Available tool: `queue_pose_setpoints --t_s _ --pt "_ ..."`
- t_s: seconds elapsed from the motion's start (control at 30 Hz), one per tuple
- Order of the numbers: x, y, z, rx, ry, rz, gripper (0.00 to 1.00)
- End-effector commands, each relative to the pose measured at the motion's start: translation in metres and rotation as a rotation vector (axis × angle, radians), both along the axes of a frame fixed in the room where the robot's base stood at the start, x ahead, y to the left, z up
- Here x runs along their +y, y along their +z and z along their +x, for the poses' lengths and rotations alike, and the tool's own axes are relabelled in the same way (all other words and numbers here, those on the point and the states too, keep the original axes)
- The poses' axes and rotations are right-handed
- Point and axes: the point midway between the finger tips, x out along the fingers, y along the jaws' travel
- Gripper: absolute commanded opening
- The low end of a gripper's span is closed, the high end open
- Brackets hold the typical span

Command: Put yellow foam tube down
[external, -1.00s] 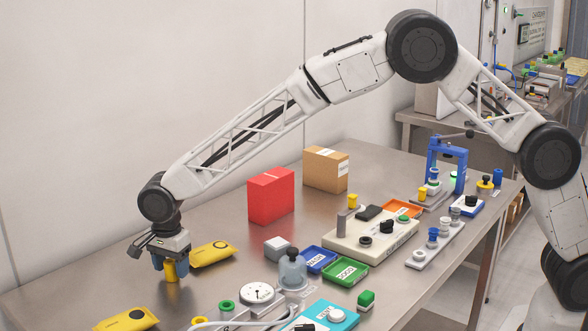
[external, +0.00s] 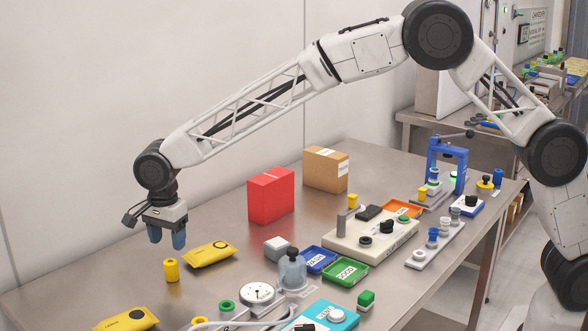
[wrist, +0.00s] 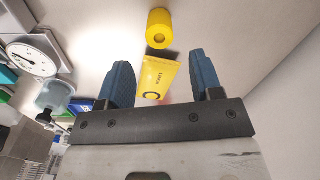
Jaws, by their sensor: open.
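The yellow foam tube (external: 171,270) stands upright on the steel table, left of a yellow pouch (external: 210,253). In the wrist view the tube (wrist: 159,28) shows its hollow top, beyond the fingertips and clear of them. My gripper (external: 167,240) is above the table, higher than the tube and apart from it. Its two blue fingers are spread and empty, as the wrist view (wrist: 158,75) also shows. The pouch (wrist: 158,78) appears between the fingers there, but lies below on the table.
A second yellow pouch (external: 125,320) lies at the front left. A round dial (external: 257,292), a clear dome (external: 292,268) and a grey block (external: 277,248) are to the right. A red box (external: 271,195) stands behind. The table left of the tube is clear.

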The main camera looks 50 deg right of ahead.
Motion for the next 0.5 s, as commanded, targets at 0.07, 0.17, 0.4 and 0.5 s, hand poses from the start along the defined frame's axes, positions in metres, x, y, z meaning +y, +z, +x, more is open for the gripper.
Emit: queue_pose_setpoints --t_s 0.07,0.17,0.4,0.5 --pt "0.0 0.013 0.0 -0.001 0.0 0.0 0.6" --pt "0.0 0.026 0.0 0.0 0.0 0.0 0.6" --pt "0.0 0.045 0.0 0.0 0.0 0.0 0.6" --pt "0.0 0.047 0.0 0.001 0.0 0.0 0.6"
